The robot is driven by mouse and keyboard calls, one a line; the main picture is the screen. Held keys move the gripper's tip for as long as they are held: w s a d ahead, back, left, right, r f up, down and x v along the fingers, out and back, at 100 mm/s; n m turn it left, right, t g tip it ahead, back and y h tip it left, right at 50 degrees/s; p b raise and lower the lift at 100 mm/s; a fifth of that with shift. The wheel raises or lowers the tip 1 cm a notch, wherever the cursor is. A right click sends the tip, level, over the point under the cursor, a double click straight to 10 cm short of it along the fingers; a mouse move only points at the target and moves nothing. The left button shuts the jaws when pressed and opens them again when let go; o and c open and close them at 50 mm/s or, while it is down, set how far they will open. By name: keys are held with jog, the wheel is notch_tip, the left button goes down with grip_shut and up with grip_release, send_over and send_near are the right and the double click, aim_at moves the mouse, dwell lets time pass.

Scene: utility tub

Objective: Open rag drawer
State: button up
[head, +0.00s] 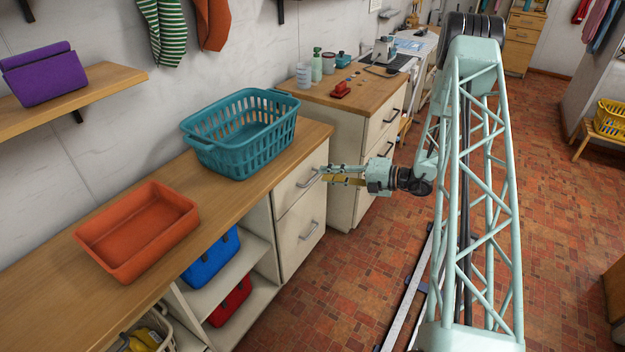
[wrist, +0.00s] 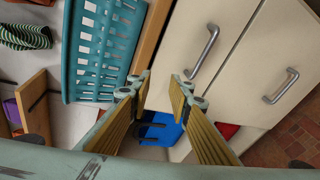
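The near cabinet has two closed cream drawers. None of the drawers carries a readable label, so I cannot tell which holds rags. The upper drawer (head: 290,193) has a grey bar handle (wrist: 204,50). The lower drawer (head: 302,236) has a similar handle (wrist: 282,87). My gripper (head: 324,174) is in front of the upper drawer, close to its handle. In the wrist view my gripper (wrist: 160,88) has its two yellow-padded fingers apart with nothing between them. The upper handle shows just to the right of the right fingertip; contact cannot be told.
A teal basket (head: 243,138) and an orange tub (head: 137,232) stand on the wooden counter (head: 50,297). Blue (head: 211,258) and red (head: 230,301) bins sit on open shelves beside the drawers. Another drawer cabinet (head: 345,122) stands beyond. The tiled floor (head: 380,250) is open before the drawers.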

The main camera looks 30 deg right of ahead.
aim_at(313, 177)
jog(key=d+f+m+t+h, duration=0.1)
jog(key=d+f+m, duration=0.3)
jog(key=d+f, duration=0.2)
jog(key=shift+s+f+t+h, duration=0.2)
jog(key=shift+f+t+h, duration=0.2)
jog(key=shift+f, duration=0.35)
jog(key=shift+w, duration=0.1)
jog(key=shift+b+x, duration=1.3)
jog(key=shift+x, duration=5.5)
grip_shut()
